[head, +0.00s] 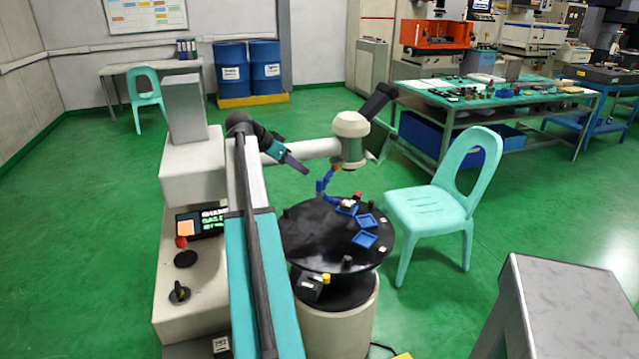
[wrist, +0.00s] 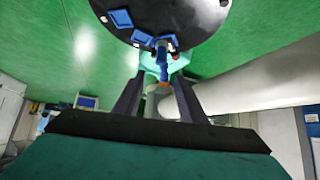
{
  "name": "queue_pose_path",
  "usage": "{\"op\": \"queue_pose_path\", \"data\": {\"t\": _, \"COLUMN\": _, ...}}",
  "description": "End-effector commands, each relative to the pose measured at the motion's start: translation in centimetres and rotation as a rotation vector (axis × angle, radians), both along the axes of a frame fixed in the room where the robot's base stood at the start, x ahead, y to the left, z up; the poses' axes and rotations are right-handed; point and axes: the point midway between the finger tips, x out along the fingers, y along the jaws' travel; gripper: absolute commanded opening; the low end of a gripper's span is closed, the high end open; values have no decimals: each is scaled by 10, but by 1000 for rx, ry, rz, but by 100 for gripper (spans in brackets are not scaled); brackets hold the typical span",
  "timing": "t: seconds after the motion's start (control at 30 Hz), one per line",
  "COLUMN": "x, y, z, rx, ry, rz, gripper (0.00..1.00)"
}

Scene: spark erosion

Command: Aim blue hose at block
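The blue hose (head: 321,187) hangs bent beside the white machine head, with an orange part (head: 336,168) at its upper end and its lower end near the black round table. It also shows in the wrist view (wrist: 162,58), between and beyond my fingers. A small pale block (head: 347,203) appears to sit on a blue holder on the table. It is too small to tell exactly where the hose points. My gripper (head: 304,170) is left of the hose; in the wrist view my gripper (wrist: 159,80) has its dark fingers apart, and no contact with the hose is clear.
The black round table (head: 310,240) carries blue trays (head: 365,240) and dark posts. The white machine head (head: 351,135) and its horizontal arm are close behind the hose. A turquoise chair (head: 425,208) stands right of the table. A control panel (head: 200,222) is at left.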

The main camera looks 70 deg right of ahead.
Motion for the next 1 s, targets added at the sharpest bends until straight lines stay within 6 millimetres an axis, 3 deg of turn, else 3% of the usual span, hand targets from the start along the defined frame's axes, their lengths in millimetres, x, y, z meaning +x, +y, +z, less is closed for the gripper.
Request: {"op": "queue_pose_path", "data": {"t": 1.0, "x": -48, "y": -76, "z": -87, "rx": 0, "ry": 0, "rz": -3, "gripper": 37}}
